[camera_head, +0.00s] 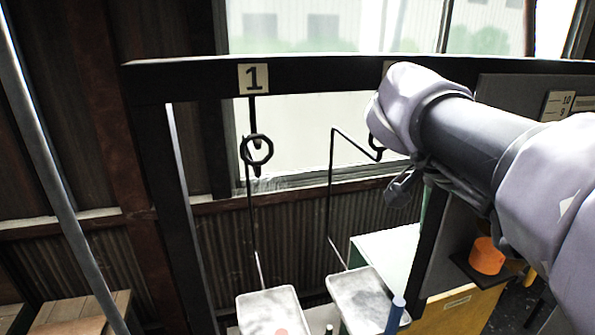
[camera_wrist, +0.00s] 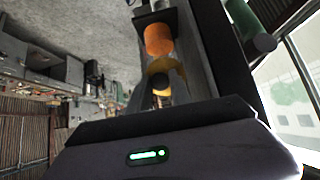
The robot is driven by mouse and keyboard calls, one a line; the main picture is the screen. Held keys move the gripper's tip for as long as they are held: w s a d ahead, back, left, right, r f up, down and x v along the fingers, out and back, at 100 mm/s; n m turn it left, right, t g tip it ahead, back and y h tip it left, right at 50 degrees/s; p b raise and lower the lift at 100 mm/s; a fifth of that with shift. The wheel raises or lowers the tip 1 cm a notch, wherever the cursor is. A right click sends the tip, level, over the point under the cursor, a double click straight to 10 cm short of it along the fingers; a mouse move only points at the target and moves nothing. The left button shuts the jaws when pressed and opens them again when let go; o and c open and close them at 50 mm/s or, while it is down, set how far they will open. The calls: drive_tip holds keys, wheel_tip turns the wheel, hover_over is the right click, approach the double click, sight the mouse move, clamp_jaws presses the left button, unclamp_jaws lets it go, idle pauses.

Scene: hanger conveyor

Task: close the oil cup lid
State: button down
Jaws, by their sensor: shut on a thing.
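An orange cylinder (camera_head: 487,256) sits on a small dark shelf on the right, partly behind my arm. It also shows in the wrist view (camera_wrist: 159,40). I cannot tell whether it is the oil cup, and no lid is clearly recognisable. My gripper (camera_wrist: 162,97) shows in the wrist view as a dark band over a pale body with a green light; its fingertips are mostly hidden. It is shut on a small dark round-ended thing (camera_wrist: 160,84), with a yellow curved surface (camera_wrist: 168,69) just beyond. In the head view my arm end hides the grip.
A black frame (camera_head: 190,78) with a "1" tag (camera_head: 253,78) spans the scene. Two pale trays (camera_head: 270,312) (camera_head: 365,300) hang from hooked rods below. A blue rod (camera_head: 396,313) stands at the right tray. A green cylinder (camera_wrist: 250,28) is upper right in the wrist view.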

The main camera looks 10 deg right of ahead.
drive_tip(key=shift+d+r+y, duration=0.1)
drive_tip(key=shift+d+y, duration=0.15)
drive_tip(key=shift+y, duration=0.15)
drive_tip(key=c, duration=1.2)
unclamp_jaws()
drive_tip(key=p+v, duration=0.8)
drive_tip(key=v, duration=0.4)
drive_tip(key=shift+w+p, duration=0.1)
drive_tip(key=shift+p, duration=0.3)
